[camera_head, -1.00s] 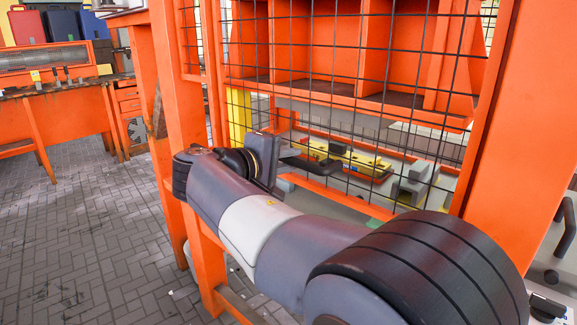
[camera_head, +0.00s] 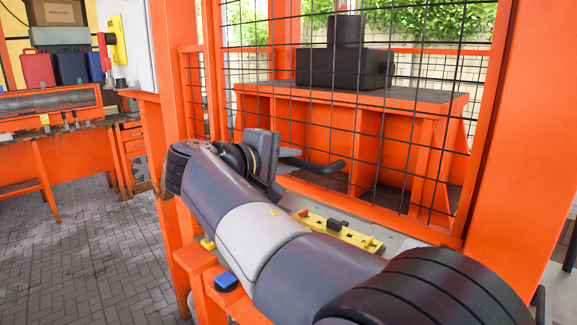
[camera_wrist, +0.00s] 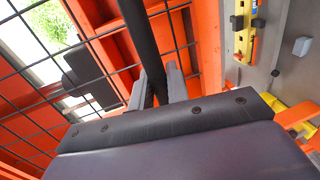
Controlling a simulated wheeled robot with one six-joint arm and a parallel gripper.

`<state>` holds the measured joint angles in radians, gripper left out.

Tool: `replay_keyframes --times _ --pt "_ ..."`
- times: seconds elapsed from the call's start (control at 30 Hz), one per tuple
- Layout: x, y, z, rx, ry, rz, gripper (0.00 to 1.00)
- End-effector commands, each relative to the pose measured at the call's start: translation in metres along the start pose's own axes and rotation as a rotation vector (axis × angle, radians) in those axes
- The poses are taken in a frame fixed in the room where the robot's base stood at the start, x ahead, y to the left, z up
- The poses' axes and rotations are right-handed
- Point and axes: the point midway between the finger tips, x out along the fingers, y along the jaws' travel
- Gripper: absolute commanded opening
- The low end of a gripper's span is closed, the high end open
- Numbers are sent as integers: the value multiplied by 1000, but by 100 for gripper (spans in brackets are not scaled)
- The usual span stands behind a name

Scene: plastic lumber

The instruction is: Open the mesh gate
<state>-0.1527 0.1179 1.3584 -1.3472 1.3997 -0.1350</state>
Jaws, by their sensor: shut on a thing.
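The mesh gate is a black wire grid in an orange frame (camera_head: 484,150); it fills the middle and right of the head view. A dark bar handle (camera_head: 325,168) stands at its lower left. My gripper (camera_head: 284,160) is at the handle's left end, its fingers mostly hidden behind my wrist in the head view. In the wrist view, two grey fingers (camera_wrist: 161,86) are shut around the dark handle bar (camera_wrist: 139,30), with the mesh behind it. I cannot tell from these frames whether the gate stands ajar.
An orange post (camera_head: 172,70) stands left of the gate. Behind the mesh is an orange bench (camera_head: 262,110) with a black machine (camera_head: 345,68) on top. A yellow rail (camera_head: 338,231) lies low beyond my arm. A workbench (camera_head: 75,140) is at far left; tiled floor (camera_head: 95,250) is clear.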

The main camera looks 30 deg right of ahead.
Motion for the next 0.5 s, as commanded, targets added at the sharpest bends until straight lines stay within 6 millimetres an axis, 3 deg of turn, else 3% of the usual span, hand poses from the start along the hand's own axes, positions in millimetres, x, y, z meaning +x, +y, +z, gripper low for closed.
replay_keyframes --times 0.03,0.13,0.5 --pt "-2 11 0 2 1 1 0" --pt "-3 16 0 2 1 1 0" --pt "-4 20 0 1 1 0 0"
